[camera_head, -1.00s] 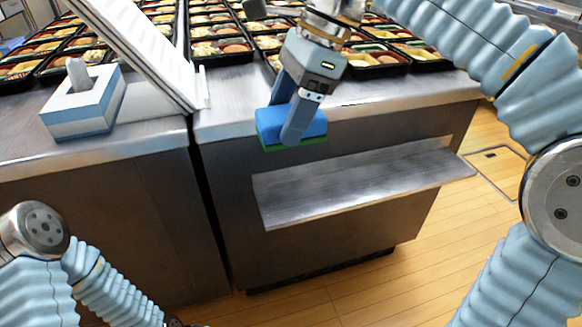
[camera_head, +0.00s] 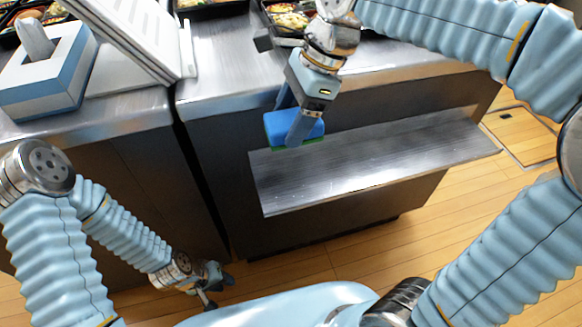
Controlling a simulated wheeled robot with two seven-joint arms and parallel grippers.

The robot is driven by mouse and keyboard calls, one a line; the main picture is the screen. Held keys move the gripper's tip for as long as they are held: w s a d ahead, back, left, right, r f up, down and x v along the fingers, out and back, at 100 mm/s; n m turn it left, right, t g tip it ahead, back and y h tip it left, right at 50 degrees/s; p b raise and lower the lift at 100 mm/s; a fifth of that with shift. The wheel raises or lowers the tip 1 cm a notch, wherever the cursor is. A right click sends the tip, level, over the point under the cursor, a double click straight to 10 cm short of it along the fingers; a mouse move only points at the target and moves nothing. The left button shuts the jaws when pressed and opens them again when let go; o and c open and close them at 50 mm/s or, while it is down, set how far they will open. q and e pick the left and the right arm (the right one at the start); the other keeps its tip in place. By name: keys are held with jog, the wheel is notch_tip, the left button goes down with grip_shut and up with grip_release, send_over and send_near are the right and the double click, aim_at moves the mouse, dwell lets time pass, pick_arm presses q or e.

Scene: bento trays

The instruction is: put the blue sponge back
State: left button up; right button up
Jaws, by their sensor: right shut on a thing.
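The blue sponge (camera_head: 281,123), with a green underside, is between the fingers of my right gripper (camera_head: 292,126). The gripper is shut on it and points down. The sponge is at the left rear part of the metal shelf (camera_head: 370,160) on the counter's front; whether it touches the shelf cannot be told. My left gripper (camera_head: 211,290) hangs low near the floor at the bottom left, away from the sponge. Its fingers are small and partly hidden, so their opening is unclear.
Steel counters (camera_head: 225,75) run across the back with bento trays (camera_head: 288,15) on top. A blue and white tissue box (camera_head: 48,75) and a white slatted panel (camera_head: 130,35) stand at the left. The shelf's middle and right are bare.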

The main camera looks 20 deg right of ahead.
notch_tip(320, 180, down, 14)
jog(key=shift+f+b, duration=0.15)
jog(key=shift+b, duration=0.7)
jog(key=o, duration=1)
jog(key=shift+d+r, duration=0.15)
jog(key=shift+r, duration=0.35)
jog(key=v, duration=0.3)
jog(key=shift+d+r+p, duration=0.1)
jog(key=shift+r+p, duration=0.2)
jog(key=shift+p, duration=0.05)
jog(key=d, duration=0.6)
jog(key=d+b, duration=0.1)
jog(key=d, duration=0.5)
jog(key=shift+w+d+r, duration=0.15)
